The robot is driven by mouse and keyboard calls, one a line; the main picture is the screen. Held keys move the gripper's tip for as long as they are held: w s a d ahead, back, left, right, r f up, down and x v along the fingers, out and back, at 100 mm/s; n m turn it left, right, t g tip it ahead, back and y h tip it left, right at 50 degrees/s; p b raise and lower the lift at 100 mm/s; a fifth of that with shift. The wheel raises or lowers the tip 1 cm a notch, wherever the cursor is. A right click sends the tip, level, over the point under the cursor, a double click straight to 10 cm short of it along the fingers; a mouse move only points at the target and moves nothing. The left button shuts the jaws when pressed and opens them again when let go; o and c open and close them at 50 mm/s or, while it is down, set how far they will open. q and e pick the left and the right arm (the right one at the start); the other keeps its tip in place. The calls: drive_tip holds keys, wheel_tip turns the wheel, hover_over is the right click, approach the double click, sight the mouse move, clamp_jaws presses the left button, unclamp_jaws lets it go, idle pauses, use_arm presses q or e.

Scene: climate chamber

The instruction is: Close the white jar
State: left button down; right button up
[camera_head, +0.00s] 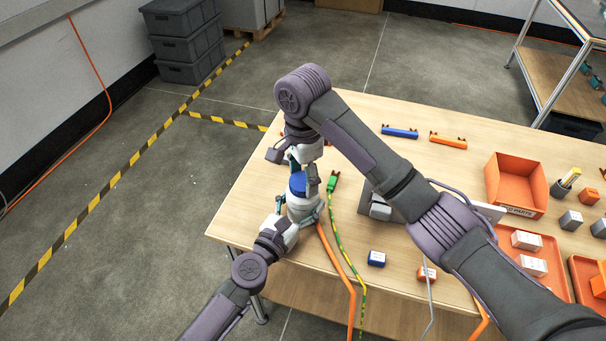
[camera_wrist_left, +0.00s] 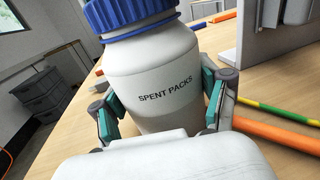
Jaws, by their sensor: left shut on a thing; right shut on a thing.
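The white jar (camera_head: 300,210) stands near the table's left edge. In the left wrist view the jar (camera_wrist_left: 155,75) fills the middle, labelled "SPENT PACKS", with a blue lid (camera_wrist_left: 130,14) at its top. My left gripper (camera_head: 302,222) is shut around the jar's lower body, one finger on each side; its fingers also show in the left wrist view (camera_wrist_left: 165,105). My right gripper (camera_head: 300,170) comes from above and is shut on the blue lid (camera_head: 298,184). The lid sits at the jar's mouth; whether it is fully tight I cannot tell.
A green-and-yellow cable (camera_head: 342,250) and an orange cable (camera_head: 329,256) run beside the jar. A blue-and-white box (camera_head: 376,258) lies to the right. An orange bin (camera_head: 516,185) and trays stand farther right. The table's left edge is close to the jar.

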use_arm(q)
drive_tip(key=shift+f, duration=0.1)
use_arm(e)
drive_tip(key=m, duration=0.7)
drive_tip(key=o, duration=0.8)
drive_tip(key=shift+c, duration=0.2)
wheel_tip(320, 180, up, 12)
use_arm(q)
unclamp_jaws()
